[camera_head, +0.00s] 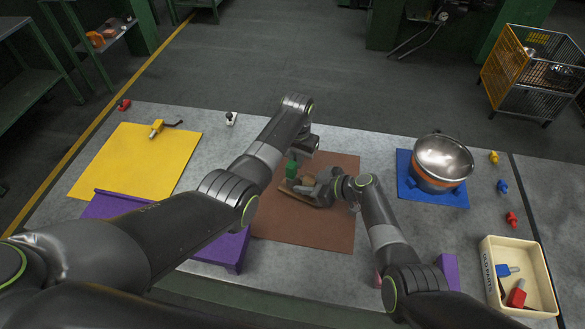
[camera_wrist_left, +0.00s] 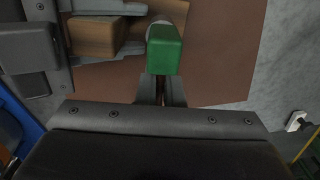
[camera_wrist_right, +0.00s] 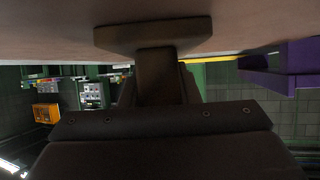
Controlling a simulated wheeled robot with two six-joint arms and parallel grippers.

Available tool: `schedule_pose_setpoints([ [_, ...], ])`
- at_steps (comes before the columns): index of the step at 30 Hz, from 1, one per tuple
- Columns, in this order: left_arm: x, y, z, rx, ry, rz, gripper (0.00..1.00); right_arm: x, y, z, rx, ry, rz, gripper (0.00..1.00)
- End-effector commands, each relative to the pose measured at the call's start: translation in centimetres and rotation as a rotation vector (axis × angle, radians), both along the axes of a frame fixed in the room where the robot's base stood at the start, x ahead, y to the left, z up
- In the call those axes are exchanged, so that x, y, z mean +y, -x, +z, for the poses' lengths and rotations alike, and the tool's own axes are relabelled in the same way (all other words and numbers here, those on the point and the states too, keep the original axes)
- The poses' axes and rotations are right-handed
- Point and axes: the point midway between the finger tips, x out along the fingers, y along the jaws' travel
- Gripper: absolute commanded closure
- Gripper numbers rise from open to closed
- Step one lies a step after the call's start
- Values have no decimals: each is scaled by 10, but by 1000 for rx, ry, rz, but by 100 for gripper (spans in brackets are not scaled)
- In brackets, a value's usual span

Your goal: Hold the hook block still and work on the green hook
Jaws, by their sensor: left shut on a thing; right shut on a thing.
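The hook block (camera_head: 291,190) is a brown wooden piece low over the brown mat. My right gripper (camera_head: 312,191) is shut on it; its grey fingers clasp the block (camera_wrist_left: 98,37) in the left wrist view. In the right wrist view the block (camera_wrist_right: 152,38) fills the space ahead of the fingers. The green hook (camera_head: 291,169) stands beside the clasped part of the block. My left gripper (camera_head: 296,160) is above and is shut on the green hook (camera_wrist_left: 164,50). Its fingers nearly meet at the hook's near side, and the exact contact is partly hidden.
The brown mat (camera_head: 320,228) lies under both grippers. A metal pot (camera_head: 442,160) sits on the blue mat (camera_head: 405,184) at right. A cream bin (camera_head: 543,270) holds red and blue hooks. A yellow mat (camera_head: 135,160) and a purple stand (camera_head: 215,249) are at left.

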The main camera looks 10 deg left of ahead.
Motion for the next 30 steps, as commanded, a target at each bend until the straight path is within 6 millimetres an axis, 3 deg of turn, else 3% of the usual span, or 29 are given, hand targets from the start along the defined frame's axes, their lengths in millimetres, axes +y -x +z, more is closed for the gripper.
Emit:
schedule_pose_setpoints([
  [30, 0, -1, 12, -3, 0, 0, 100, -1, 1, -1, 2, 2, 0, 100],
])
